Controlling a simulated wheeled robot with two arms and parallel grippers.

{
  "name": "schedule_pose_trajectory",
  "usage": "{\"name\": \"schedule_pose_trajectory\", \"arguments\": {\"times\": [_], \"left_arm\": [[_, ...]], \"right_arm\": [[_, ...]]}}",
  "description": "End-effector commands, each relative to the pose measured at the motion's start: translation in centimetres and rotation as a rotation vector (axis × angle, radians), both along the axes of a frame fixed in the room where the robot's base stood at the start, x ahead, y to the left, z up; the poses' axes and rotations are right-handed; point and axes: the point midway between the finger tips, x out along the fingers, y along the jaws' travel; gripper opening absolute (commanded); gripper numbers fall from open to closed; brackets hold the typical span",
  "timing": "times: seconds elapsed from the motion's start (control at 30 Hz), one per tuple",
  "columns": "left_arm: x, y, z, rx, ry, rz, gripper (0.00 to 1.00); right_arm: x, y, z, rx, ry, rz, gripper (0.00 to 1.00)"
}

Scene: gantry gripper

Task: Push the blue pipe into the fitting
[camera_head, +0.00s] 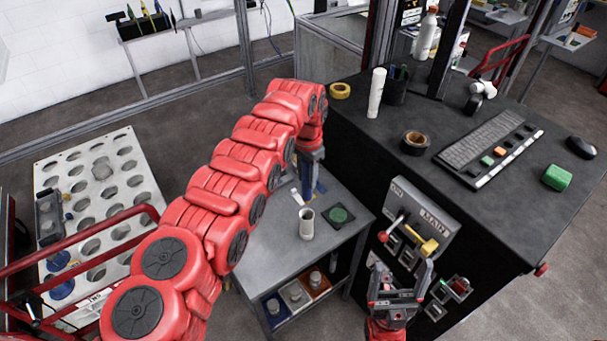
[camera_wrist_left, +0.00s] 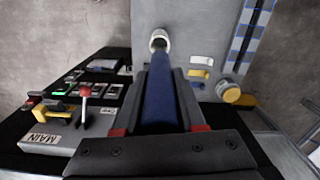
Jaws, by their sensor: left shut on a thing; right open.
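My left gripper (camera_head: 309,155) is shut on the blue pipe (camera_head: 308,182), above the small grey table. The pipe also shows in the left wrist view (camera_wrist_left: 160,103), running straight out between the fingers. A pale hollow fitting (camera_head: 306,222) stands upright on the table, just in front of the pipe in the head view. In the left wrist view a pale ring (camera_wrist_left: 159,36) with a dark opening lies in line with the pipe's far end; I cannot tell whether they touch. My right gripper (camera_head: 398,294) is open and empty, in front of the black cabinet.
A dark square with a green disc (camera_head: 339,215) and a small white piece (camera_head: 297,196) lie near the fitting on the table (camera_head: 262,258). The black cabinet (camera_head: 455,262) with its MAIN lever panel (camera_head: 424,215) stands to the right. A perforated white rack (camera_head: 122,205) stands left.

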Motion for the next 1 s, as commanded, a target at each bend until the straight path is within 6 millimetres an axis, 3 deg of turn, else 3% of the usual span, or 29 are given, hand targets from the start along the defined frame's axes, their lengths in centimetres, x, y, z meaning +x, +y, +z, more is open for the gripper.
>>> {"name": "schedule_pose_trajectory", "arguments": {"times": [0.33, 0.8, 1.0], "left_arm": [[0.0, 0.0, -0.4, 0.0, 0.0, 0.0, 0.0], [0.0, 0.0, -5.0, -0.001, 0.0, 0.002, 0.0], [0.0, 0.0, -5.7, -0.001, -0.001, 0.002, 0.0]], "right_arm": [[0.0, 0.0, -1.0, 0.0, 0.0, 0.0, 0.86], [0.0, 0.0, -4.1, 0.0, 0.0, 0.0, 0.86], [0.0, 0.0, -4.6, 0.0, 0.0, 0.0, 0.86]]}}
